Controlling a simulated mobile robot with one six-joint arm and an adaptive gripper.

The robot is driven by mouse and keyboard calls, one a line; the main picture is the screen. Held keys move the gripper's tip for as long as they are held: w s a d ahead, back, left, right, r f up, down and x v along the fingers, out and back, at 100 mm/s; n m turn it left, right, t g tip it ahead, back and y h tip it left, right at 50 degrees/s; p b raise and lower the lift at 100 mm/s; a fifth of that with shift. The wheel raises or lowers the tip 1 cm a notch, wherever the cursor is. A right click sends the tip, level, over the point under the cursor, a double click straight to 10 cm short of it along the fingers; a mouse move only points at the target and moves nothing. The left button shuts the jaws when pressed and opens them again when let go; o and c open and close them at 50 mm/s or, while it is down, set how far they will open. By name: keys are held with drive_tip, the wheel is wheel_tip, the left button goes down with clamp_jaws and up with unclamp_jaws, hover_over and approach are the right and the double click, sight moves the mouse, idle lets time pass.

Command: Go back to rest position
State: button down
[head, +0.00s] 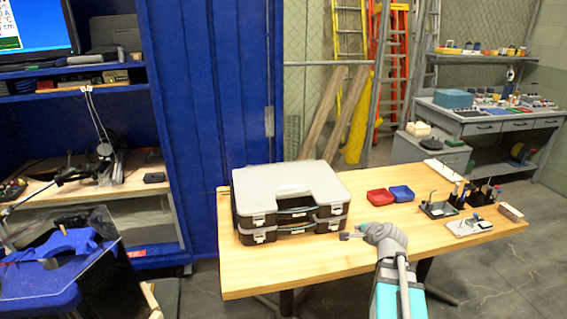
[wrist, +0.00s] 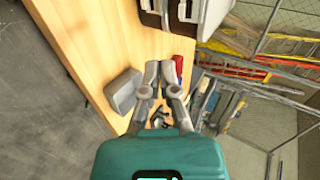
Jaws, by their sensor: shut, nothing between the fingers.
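My gripper (head: 352,236) is shut and empty above the wooden table (head: 270,278), just right of the tool cases' front corner. In the wrist view my gripper's fingers (wrist: 159,68) point up the picture, with their tips close together. The table (wrist: 100,45) runs diagonally below them. The stacked tool cases (head: 290,195) have light grey lids and dark sides; part of them shows at the top of the wrist view (wrist: 214,12).
A red box (head: 380,197) and a blue box (head: 401,193) lie behind my gripper. Small black holders and tools (head: 438,208) stand at the table's right. A blue cabinet (head: 222,100) is behind left. The table's front left is bare.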

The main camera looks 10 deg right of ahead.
drive_tip(key=s+a+f+n+g+p, duration=0.1)
drive_tip(key=s+a+n+g+p, duration=0.1)
drive_tip(key=s+a+n+g, duration=0.3)
drive_tip(key=s+a+f+n+g+p, duration=0.2)
drive_tip(key=s+a+n+g, duration=0.4)
drive_tip(key=a+n, duration=0.6)
drive_tip(key=s+a+p, duration=0.1)
drive_tip(key=s+a, duration=0.1)
drive_tip(key=a, duration=0.3)
drive_tip(key=shift+a+f+n, duration=0.2)
drive_tip(key=shift+a+n, duration=0.15)
drive_tip(key=shift+n, duration=0.05)
drive_tip(key=shift+w, duration=0.1)
drive_tip(key=c, duration=0.6)
unclamp_jaws()
drive_tip(key=shift+c, duration=0.2)
drive_tip(key=shift+o, duration=0.2)
